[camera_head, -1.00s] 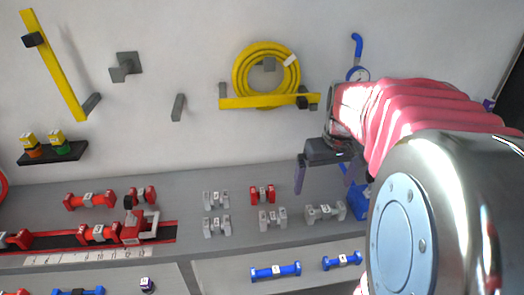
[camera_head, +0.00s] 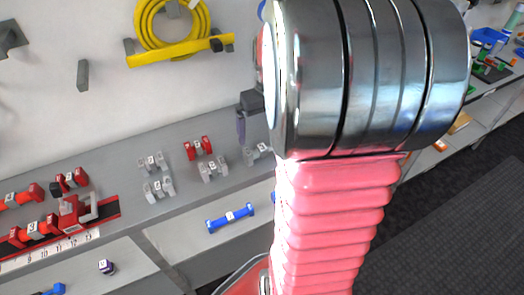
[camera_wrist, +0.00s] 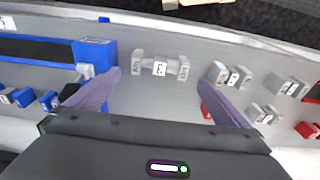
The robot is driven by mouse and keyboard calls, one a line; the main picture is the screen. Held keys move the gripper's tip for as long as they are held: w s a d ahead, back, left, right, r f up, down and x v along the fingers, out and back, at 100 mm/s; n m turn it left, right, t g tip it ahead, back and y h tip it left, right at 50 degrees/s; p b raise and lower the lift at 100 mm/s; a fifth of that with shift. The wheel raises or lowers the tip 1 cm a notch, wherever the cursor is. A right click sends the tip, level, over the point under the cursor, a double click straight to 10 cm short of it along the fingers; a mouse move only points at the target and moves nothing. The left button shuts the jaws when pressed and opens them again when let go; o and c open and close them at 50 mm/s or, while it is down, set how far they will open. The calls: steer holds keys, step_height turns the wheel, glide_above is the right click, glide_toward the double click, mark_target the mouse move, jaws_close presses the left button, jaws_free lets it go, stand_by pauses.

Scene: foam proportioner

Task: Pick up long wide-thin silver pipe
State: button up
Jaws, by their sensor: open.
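A long silver pipe (camera_wrist: 160,67) with wide ends and a white label lies on the grey shelf in the wrist view, ahead of my gripper and between the lines of its fingers. My gripper (camera_wrist: 161,82) is open, with two purple fingers apart and nothing held. In the head view one silver pipe (camera_head: 258,153) is partly hidden by my arm, which also hides most of the gripper. Shorter silver pipes (camera_head: 213,170) and (camera_head: 158,189) lie to its left. Another silver pipe (camera_wrist: 230,75) is close to the right finger in the wrist view.
A blue-edged tray (camera_wrist: 95,52) with blue parts is beside the left finger. Red pipes (camera_head: 198,148) stand on the shelf nearby. A red-edged tray (camera_head: 108,208) is at left. A yellow hose (camera_head: 172,22) hangs on the wall behind. A blue pipe (camera_head: 230,217) lies on the lower shelf.

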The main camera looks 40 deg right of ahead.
mark_target(262, 147)
steer(key=shift+w+f, duration=0.15)
steer(key=shift+f, duration=0.9)
steer(key=shift+w+f, duration=0.1)
steer(key=shift+f, duration=0.95)
steer(key=shift+w+d+f, duration=0.1)
steer(key=shift+w+f, duration=0.1)
steer(key=shift+f, duration=1.1)
steer(key=shift+w+d+f, duration=0.1)
steer(key=shift+w+f, duration=0.1)
steer(key=shift+f, duration=1.1)
steer(key=c, duration=0.9)
steer(key=shift+r, duration=0.1)
step_height(262, 147, up, 10)
steer(key=shift+f, duration=0.1)
